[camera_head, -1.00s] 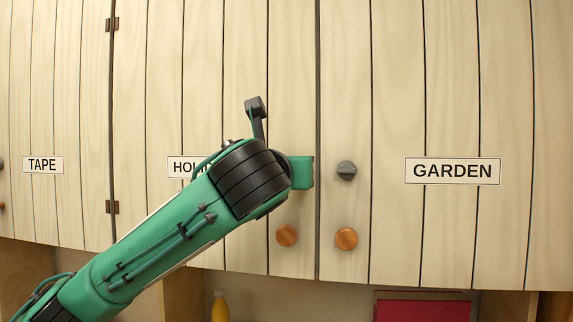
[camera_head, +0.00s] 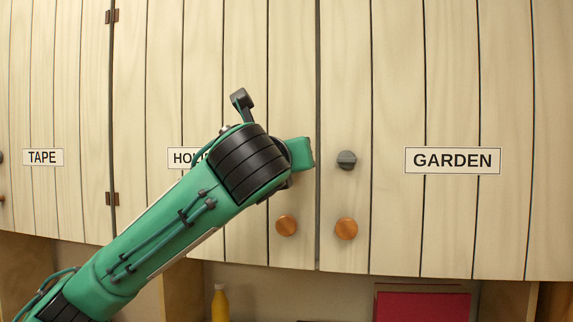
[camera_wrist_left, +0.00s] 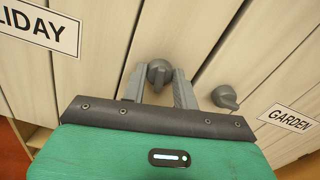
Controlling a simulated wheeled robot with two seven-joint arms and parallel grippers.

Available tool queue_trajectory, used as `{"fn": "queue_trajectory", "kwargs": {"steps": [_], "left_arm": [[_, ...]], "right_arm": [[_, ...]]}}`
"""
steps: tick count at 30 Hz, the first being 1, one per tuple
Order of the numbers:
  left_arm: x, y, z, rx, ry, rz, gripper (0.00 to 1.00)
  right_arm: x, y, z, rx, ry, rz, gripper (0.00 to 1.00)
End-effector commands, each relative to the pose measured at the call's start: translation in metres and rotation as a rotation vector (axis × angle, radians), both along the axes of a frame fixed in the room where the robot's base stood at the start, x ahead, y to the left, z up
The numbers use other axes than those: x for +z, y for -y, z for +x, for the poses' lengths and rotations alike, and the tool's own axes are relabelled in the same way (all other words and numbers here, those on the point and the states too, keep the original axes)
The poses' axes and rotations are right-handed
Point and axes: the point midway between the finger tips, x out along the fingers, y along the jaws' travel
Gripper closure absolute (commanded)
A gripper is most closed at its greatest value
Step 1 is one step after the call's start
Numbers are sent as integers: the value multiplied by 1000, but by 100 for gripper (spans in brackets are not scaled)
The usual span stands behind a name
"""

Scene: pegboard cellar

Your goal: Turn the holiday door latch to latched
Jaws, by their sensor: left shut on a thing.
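The holiday door latch (camera_wrist_left: 159,73) is a dark grey round knob. It shows in the left wrist view between the two grey fingers of my left gripper (camera_wrist_left: 160,76), which is shut on it. The gripper and wrist are tilted relative to the door boards. In the head view my green left arm hides the latch and the fingers. The HOLIDAY label (camera_head: 187,158) is partly covered by the arm; its end also shows in the left wrist view (camera_wrist_left: 42,27). How far the latch is turned cannot be told. My right gripper is not in view.
The garden door's grey latch (camera_head: 347,160) sits close to the right, across the door gap, also in the left wrist view (camera_wrist_left: 225,97). Round wooden knobs (camera_head: 286,226) (camera_head: 346,229) sit below. A yellow bottle (camera_head: 219,303) and a red item (camera_head: 422,306) are under the cabinet.

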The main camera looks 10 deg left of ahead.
Motion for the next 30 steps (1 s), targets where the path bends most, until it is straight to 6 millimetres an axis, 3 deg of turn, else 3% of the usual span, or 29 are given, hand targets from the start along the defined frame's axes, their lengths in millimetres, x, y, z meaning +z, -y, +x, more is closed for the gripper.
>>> {"fn": "queue_trajectory", "kwargs": {"steps": [30], "left_arm": [[-6,-2,0,0,3,-962,93]], "right_arm": [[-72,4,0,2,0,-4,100]]}}
